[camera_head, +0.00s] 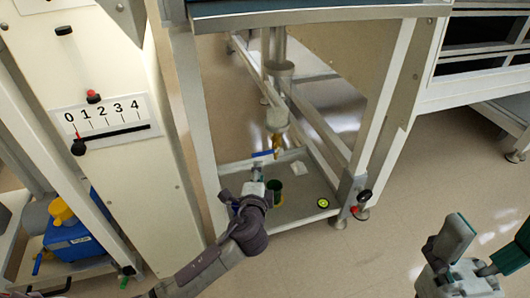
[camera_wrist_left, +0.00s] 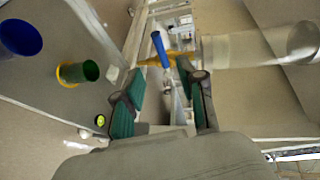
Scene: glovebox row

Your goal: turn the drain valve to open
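The drain valve has a brass body (camera_head: 276,146) below a grey, funnel-like vessel (camera_head: 277,119). Its blue handle (camera_head: 263,153) points left in the head view. In the left wrist view the blue handle (camera_wrist_left: 160,49) lies across the brass body (camera_wrist_left: 167,60), just beyond the fingertips. My left gripper (camera_head: 257,174) is below the handle in the head view. In the wrist view its green-padded fingers (camera_wrist_left: 160,78) are apart, with nothing held between them; contact with the handle cannot be told. My right gripper (camera_head: 492,230) is open and empty at the lower right.
A low tray (camera_head: 296,213) under the valve holds a green cup (camera_head: 275,187), a white piece (camera_head: 297,168) and a round yellow-green item (camera_head: 323,203). A blue cup (camera_wrist_left: 20,37) shows beside the green one. Frame legs flank the valve.

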